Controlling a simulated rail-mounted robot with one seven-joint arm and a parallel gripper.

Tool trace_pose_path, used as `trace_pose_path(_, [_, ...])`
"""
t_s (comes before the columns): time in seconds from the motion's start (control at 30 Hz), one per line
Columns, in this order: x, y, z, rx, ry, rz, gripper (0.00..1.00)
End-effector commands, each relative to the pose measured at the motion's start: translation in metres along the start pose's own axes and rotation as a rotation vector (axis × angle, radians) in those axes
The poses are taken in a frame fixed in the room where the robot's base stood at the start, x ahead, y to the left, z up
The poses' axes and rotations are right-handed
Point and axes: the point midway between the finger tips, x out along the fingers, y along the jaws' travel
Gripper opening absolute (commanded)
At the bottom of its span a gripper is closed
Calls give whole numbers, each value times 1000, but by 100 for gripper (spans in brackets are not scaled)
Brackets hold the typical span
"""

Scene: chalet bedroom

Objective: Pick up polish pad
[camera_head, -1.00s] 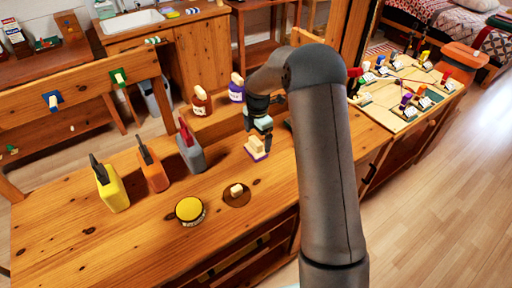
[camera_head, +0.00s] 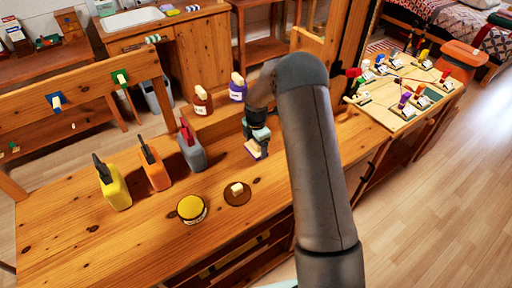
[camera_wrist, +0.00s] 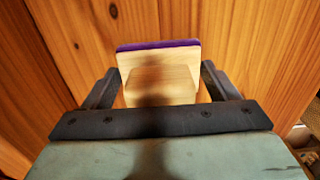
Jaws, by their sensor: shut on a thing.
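A pale wooden block with a purple layer along one side, which looks like the polish pad (camera_head: 256,153), is at the wooden workbench (camera_head: 100,245) near its far edge. My gripper (camera_head: 258,139) is over it from above and shut on its wooden handle. In the wrist view the pad (camera_wrist: 160,60) sits between the two dark fingers of my gripper (camera_wrist: 160,88), with its purple edge at the far side. The pad's underside is hidden, so I cannot tell whether it touches the bench.
A brown disc with a wooden knob (camera_head: 237,194) and a yellow-lidded tin (camera_head: 192,209) stand at the front. Yellow (camera_head: 115,190), orange (camera_head: 155,172) and grey (camera_head: 192,153) containers stand left.

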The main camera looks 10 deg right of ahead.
Motion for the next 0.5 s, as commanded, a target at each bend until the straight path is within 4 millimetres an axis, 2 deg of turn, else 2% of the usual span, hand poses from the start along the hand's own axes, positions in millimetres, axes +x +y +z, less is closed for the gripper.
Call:
trace_pose_path(0.27, [-6,1,0,0,-1,3,58])
trace_pose_path(0.47, [-33,1,0,0,-2,5,58])
trace_pose_path(0.5, [-40,-5,-4,0,-2,5,58])
